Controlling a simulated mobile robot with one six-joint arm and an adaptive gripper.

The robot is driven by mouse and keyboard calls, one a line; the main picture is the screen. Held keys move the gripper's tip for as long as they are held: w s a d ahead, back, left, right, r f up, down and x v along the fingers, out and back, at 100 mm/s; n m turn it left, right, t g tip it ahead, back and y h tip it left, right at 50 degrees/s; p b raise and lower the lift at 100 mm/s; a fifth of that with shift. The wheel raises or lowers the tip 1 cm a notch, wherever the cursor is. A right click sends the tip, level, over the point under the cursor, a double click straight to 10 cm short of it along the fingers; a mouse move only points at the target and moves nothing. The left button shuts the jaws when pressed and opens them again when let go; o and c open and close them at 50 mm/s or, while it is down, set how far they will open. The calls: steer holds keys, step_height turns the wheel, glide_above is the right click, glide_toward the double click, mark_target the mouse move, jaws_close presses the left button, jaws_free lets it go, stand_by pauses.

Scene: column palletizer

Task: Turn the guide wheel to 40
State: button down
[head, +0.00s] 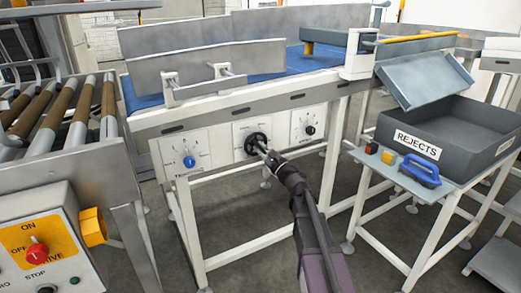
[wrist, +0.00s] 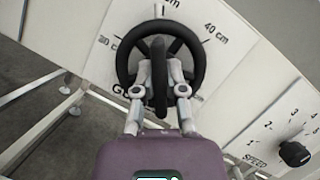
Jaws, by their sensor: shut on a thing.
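The guide wheel (head: 256,143) is a black spoked handwheel on a white panel on the conveyor's side. It fills the middle of the wrist view (wrist: 160,62), with a scale around it where 20 cm is on the left and 40 cm on the upper right. The fingers hide part of the hub and lower spoke. I cannot tell which mark the wheel is set to.
A black speed knob (head: 310,130) is right of the wheel and a blue knob (head: 189,161) left. A REJECTS bin (head: 450,125) stands on a side table at right. A control box (head: 45,240) with a red switch is at lower left.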

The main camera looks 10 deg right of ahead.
steer(key=c, duration=0.7)
jaws_free()
steer(key=shift+n, duration=0.3)
